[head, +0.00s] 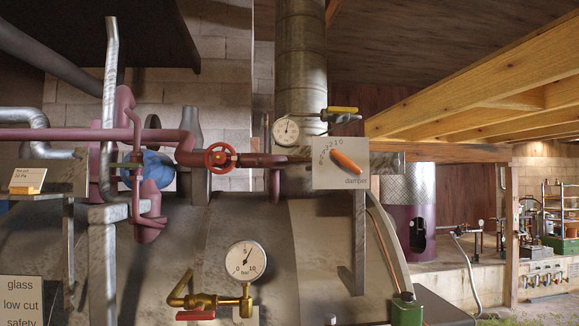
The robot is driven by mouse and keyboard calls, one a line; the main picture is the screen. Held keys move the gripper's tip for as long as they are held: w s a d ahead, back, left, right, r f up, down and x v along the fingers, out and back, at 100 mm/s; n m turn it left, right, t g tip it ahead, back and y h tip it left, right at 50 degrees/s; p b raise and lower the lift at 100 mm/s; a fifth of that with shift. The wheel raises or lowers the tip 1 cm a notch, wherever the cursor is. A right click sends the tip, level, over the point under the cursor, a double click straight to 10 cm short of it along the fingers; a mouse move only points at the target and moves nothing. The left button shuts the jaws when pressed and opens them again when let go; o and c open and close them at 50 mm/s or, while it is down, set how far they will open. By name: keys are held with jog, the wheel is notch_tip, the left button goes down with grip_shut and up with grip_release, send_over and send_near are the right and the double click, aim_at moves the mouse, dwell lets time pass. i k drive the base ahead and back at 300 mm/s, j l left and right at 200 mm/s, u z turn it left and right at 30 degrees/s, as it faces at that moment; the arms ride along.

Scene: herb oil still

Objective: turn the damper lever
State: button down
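The damper lever (346,163) is a short orange handle on a pale square plate (325,178) right of centre in the head view. It lies slanted, with one end at upper left and the other at lower right. The plate carries the word "damper" below the lever and an arc of small marks around its upper left; I cannot read them all. A thick grey flue pipe (301,60) rises behind the plate. My gripper does not show in this view, so its place and state cannot be seen.
A red handwheel (220,158) on pink piping is left of the plate. A brass-piped pressure gauge (245,261) stands below on the grey vessel. Wooden beams (480,85) cross the upper right.

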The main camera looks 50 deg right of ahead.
aim_at(343, 161)
jog(key=z, duration=1.6)
